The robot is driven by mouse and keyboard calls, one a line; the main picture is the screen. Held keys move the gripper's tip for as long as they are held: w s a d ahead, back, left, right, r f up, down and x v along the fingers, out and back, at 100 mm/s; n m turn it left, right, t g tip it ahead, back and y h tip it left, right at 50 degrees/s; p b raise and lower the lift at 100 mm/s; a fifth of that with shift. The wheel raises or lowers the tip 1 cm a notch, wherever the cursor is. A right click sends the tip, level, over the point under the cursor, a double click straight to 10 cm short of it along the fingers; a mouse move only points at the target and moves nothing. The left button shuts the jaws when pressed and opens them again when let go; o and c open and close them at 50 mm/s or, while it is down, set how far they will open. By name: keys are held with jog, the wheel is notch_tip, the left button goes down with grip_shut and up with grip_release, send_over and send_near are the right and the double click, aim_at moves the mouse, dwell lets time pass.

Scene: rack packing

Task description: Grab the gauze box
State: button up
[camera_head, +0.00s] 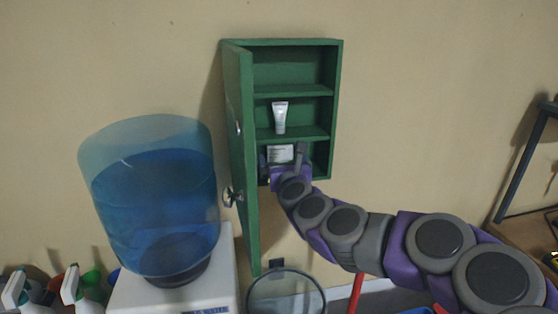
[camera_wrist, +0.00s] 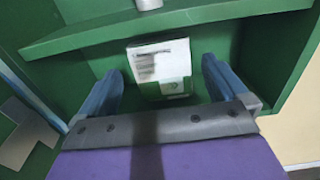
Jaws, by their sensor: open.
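The gauze box (camera_wrist: 160,68) is a white box with a green lower part and blurred dark print. It stands on the bottom shelf of the green wall cabinet (camera_head: 337,110). In the head view, the box (camera_head: 281,153) shows just above and behind my gripper (camera_head: 281,164), which partly hides its lower part. In the wrist view, my gripper (camera_wrist: 162,88) is open, with one blue finger on each side of the box. There are visible gaps between the fingers and the box, so nothing is gripped.
The cabinet door (camera_head: 242,150) stands open at the left. A white tube (camera_head: 280,117) stands on the middle shelf, above the box. A blue water jug (camera_head: 150,200) stands left of the cabinet. The shelf edge (camera_wrist: 170,28) is close above the fingers.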

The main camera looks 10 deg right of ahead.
aim_at(280, 158)
jog(key=shift+w+f, duration=0.2)
jog(key=shift+w, duration=0.9)
jog(key=shift+w+d+r, duration=0.1)
jog(key=shift+w+r, duration=0.05)
jog(key=shift+w, duration=0.2)
jog(key=shift+c, duration=0.2)
jog(key=c, duration=0.9)
jog(key=shift+o, duration=0.2)
